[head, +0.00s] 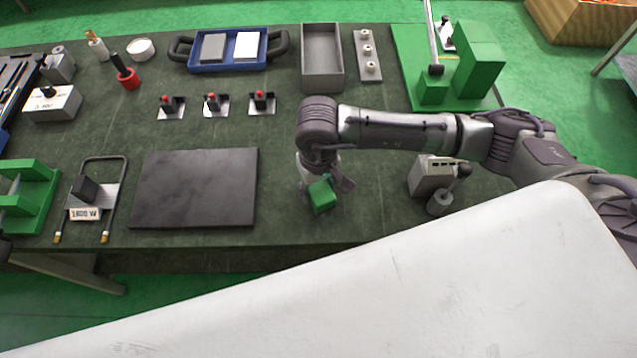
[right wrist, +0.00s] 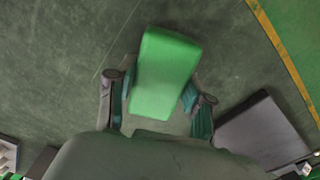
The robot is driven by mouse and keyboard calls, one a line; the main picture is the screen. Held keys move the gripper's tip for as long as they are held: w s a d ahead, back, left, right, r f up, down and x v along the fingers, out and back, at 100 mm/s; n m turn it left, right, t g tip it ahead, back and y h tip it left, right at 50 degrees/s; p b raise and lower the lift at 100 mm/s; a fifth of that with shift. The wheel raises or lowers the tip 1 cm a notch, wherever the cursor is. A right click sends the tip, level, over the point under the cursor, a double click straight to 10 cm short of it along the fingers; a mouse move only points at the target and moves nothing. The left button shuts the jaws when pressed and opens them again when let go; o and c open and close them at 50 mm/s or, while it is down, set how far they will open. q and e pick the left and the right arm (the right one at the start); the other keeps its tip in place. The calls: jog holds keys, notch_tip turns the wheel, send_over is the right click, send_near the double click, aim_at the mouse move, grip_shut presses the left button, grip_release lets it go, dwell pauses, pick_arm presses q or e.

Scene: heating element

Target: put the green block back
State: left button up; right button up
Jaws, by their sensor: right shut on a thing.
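The green block (head: 321,196) is in my right gripper (head: 324,184), over the dark mat near the front edge of the table, right of the dark square plate. In the right wrist view, the green block (right wrist: 166,74) sits tilted between the two fingers of the right gripper (right wrist: 158,106), with one finger against each side. Its far end sticks out beyond the fingertips. I cannot tell whether the block touches the mat. My left gripper is not in view.
A green fixture (head: 478,68) stands at the back right. A grey open box (head: 322,28) and a blue tray (head: 190,61) are at the back. The dark plate (head: 195,190) lies left of the gripper; a grey boxy device (head: 428,178) stands right. The mat between is clear.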

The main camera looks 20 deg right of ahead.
jog(key=shift+f, duration=0.45)
jog(key=shift+f+b, duration=0.2)
jog(key=shift+b, duration=0.1)
jog(key=o, duration=1.2)
jog(key=shift+r, duration=0.1)
